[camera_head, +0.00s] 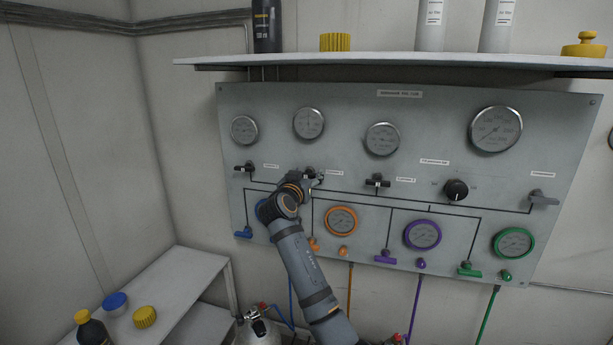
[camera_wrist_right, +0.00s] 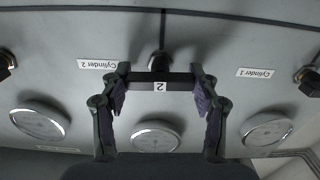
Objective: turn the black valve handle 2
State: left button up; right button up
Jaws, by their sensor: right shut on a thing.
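The black valve handle 2 (camera_wrist_right: 174,78) is a short bar with a white "2" tag. It sits crosswise on its stem in the right wrist view, which shows the panel upside down. My right gripper (camera_wrist_right: 160,82) has one finger at each end of the bar and is shut on it. In the head view my right gripper (camera_head: 313,180) is at the panel, in the row of black handles, and its wrist hides much of handle 2 (camera_head: 309,170). My left gripper is in neither view.
Black handles stand to the left (camera_head: 245,168) and right (camera_head: 377,182) of it. Gauges (camera_head: 309,123) are above, with colored gauges and small valves below. A shelf (camera_head: 400,62) juts out over the panel (camera_head: 440,100). A side table (camera_head: 180,268) is at lower left.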

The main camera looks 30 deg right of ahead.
jog(key=n, duration=0.3)
jog(key=n+p, duration=0.1)
jog(key=n, duration=0.3)
jog(key=shift+w, duration=0.1)
jog(key=n+p, duration=0.2)
jog(key=n, duration=0.2)
jog(key=shift+a+n, duration=0.1)
jog(key=shift+n, duration=0.2)
jog(key=shift+f+n+p, duration=0.15)
jog(key=shift+n+p, duration=0.85)
jog(key=shift+n, duration=0.9)
jog(key=o, duration=1.2)
jog(key=shift+c, duration=0.2)
